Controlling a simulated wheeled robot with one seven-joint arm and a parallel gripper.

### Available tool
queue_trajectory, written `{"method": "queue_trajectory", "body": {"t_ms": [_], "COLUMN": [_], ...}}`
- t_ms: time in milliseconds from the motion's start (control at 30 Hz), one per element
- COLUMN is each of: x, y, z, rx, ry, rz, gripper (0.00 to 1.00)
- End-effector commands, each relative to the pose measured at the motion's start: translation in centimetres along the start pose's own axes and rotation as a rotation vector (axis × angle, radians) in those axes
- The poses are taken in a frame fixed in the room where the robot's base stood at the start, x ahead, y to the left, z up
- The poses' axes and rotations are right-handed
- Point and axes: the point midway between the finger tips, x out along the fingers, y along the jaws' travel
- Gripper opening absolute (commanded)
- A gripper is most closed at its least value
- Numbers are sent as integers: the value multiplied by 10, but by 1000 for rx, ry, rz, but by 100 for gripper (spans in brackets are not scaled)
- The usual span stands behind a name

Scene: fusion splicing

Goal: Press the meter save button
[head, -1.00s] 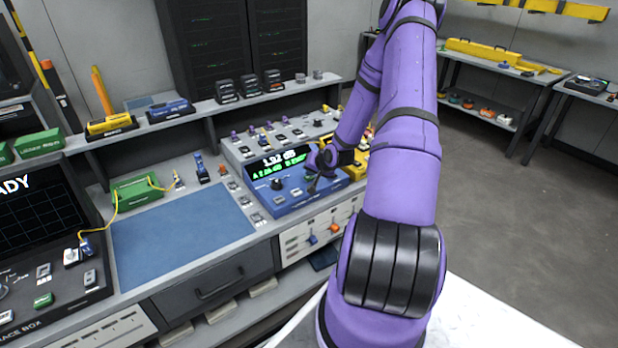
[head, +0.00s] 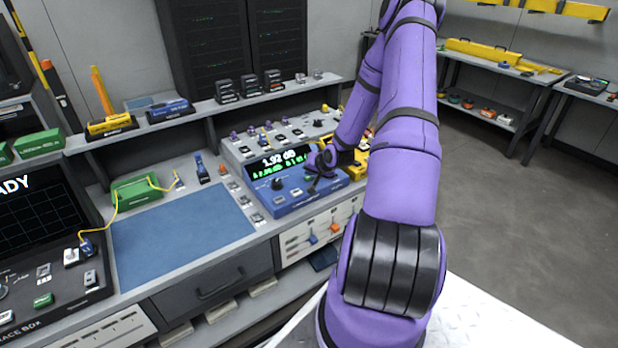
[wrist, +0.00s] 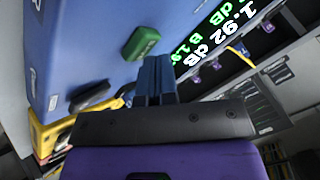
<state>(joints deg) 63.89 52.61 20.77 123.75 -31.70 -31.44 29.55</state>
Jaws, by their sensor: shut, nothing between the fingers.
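The meter (head: 300,198) is a blue box on the bench with a lit display (head: 281,162) reading 1.92 dB. In the wrist view, its blue face (wrist: 90,45) fills the upper left. A raised green button (wrist: 140,43) sits on that face; no save label is legible. My gripper (wrist: 155,66) is shut and empty, its blue fingertips close beside the green button. I cannot tell whether they touch it. In the head view, my gripper (head: 313,188) is over the right part of the meter's front and partly hides it.
A dark knob (head: 277,184) is on the meter's left side. A yellow device (head: 357,168) stands close at its right. A shelf (head: 240,102) with small boxes runs behind. The blue mat (head: 180,235) to the left is clear.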

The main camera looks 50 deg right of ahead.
Motion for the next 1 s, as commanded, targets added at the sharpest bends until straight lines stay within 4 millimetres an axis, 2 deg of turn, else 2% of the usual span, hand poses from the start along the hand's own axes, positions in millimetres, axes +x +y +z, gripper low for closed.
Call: {"method": "queue_trajectory", "body": {"t_ms": [233, 633, 1000], "x": [-8, -11, -33], "y": [-6, -8, -24], "z": [-6, -8, -24], "rx": [-1, 0, -1], "ry": [1, 1, 2], "rz": [0, 0, 0], "gripper": [0, 0, 0]}}
